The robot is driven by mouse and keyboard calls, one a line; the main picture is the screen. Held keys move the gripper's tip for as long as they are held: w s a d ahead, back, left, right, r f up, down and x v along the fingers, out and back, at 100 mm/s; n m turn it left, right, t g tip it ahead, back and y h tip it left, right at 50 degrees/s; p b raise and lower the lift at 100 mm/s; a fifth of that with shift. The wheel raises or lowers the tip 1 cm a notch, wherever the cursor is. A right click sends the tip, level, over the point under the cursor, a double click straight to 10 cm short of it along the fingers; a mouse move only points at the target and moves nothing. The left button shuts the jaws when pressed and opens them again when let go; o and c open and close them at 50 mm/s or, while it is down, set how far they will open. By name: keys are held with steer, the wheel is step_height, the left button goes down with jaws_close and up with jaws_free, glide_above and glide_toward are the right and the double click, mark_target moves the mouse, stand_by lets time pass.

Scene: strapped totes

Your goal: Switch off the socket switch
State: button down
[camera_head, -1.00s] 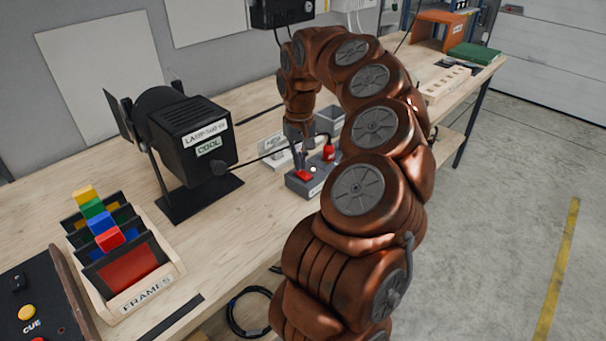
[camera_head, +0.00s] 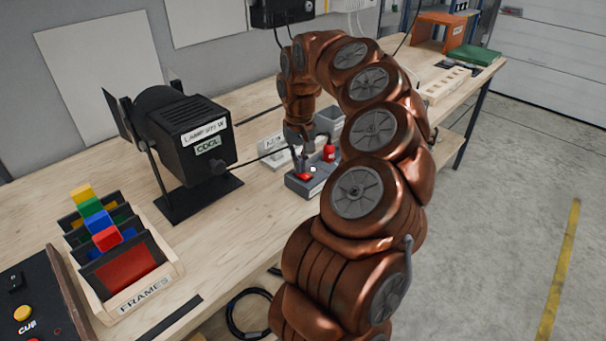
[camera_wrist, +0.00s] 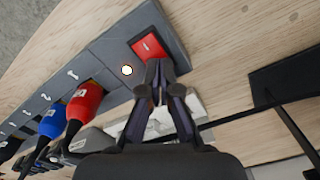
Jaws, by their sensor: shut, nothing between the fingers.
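The socket switch is a red rocker (camera_wrist: 150,47) at the end of a grey socket strip (camera_wrist: 112,42); it also shows in the head view as a red patch (camera_head: 304,176) on the strip (camera_head: 296,186). A round white light (camera_wrist: 127,70) glows beside it. My gripper (camera_wrist: 158,66) is shut and empty, with its fingertips at the near edge of the red rocker. I cannot tell whether they touch it.
Red (camera_wrist: 84,103) and blue (camera_wrist: 52,122) plugs stand in the strip beside the gripper. A black lamp (camera_head: 190,135) with a "COOL" label stands to the left. A frames rack (camera_head: 125,265) sits nearer. Bare bench lies between them.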

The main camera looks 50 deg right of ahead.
steer(key=shift+f, duration=0.2)
steer(key=shift+r, duration=0.1)
steer(key=shift+r+p, duration=0.9)
steer(key=shift+r, duration=2.5)
steer(key=shift+a, duration=0.1)
